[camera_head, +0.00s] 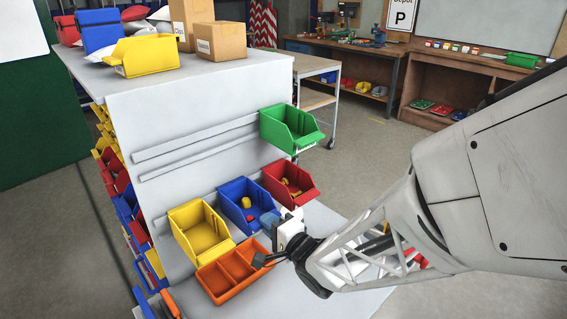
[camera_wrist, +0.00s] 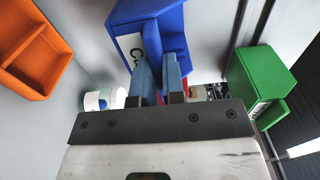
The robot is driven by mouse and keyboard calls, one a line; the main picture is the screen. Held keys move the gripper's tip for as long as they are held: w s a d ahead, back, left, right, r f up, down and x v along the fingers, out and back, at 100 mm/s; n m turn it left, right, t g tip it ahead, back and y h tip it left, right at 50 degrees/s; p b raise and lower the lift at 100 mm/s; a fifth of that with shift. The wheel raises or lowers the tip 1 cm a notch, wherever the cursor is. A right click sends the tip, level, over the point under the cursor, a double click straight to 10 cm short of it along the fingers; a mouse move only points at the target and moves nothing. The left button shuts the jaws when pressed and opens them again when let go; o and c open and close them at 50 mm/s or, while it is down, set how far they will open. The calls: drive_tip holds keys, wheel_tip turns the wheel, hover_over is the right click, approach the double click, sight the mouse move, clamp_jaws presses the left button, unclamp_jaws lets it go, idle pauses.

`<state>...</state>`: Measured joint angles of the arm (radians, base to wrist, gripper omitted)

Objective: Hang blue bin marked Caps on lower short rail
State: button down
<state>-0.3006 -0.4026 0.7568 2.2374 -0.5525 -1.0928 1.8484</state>
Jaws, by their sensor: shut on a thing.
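The blue bin (camera_head: 236,190) is at the white panel's lower rail, between a yellow bin and a red bin, with small yellow and red items inside. I cannot tell if its back is hooked on the rail. In the wrist view the blue bin (camera_wrist: 150,20) shows a white label, of which only "Ca" reads. My gripper (camera_head: 271,221) is at its front, and its grey-blue fingers (camera_wrist: 159,80) are shut on the bin's front part. The lower rail (camera_head: 208,195) is mostly hidden behind the bins.
The yellow bin (camera_head: 202,237) is left and the red bin (camera_head: 290,184) right. An orange divided tray (camera_head: 232,279) lies below. A green bin (camera_head: 290,130) hangs at the right end of the upper rails (camera_head: 195,139), which are bare to its left. Boxes (camera_head: 222,41) stand on top.

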idle(0.4)
drive_tip(key=c, duration=1.1)
unclamp_jaws()
drive_tip(key=shift+v, duration=3.9)
